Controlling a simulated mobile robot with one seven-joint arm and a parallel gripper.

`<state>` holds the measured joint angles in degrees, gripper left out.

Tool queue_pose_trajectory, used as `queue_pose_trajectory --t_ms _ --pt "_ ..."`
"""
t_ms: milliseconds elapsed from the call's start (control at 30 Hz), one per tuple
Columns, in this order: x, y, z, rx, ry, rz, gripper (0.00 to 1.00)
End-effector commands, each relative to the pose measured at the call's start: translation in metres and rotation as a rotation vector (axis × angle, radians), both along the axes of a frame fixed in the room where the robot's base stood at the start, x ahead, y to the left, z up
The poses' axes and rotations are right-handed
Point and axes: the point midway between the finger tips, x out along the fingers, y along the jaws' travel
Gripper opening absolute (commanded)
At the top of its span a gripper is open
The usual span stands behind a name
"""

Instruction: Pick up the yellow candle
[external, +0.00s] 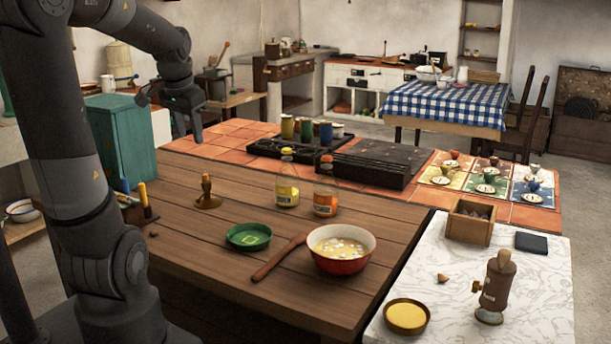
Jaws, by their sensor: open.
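My gripper (190,134) is open and empty, pointing down above the back left of the tabletop, beside the green box. I cannot tell for certain which thing is the yellow candle. A mustard-yellow upright cylinder (287,127) stands at the left of a row with a green one (305,129) and a blue one (326,133), on a dark slab (268,148). It is right of my gripper and apart from it. A small brass-coloured stand (207,192) with an upright top stands on the wooden table, nearer the camera than my gripper.
Two bottles (287,185) (325,190) stand mid-table. A green dish (248,237), a wooden stick (278,258) and a red bowl (340,247) lie in front. The green box (125,140) stands left of my gripper. Small cups (486,183) stand on coloured tiles at right.

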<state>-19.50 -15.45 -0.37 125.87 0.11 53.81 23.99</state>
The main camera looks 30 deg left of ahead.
Motion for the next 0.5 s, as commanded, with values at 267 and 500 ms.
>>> queue_pose_trajectory --t_ms 267,500 --pt "0.036 0.097 -0.038 -0.008 0.127 -0.032 0.44" --pt "0.044 0.185 -0.085 -0.043 0.215 -0.071 0.44"
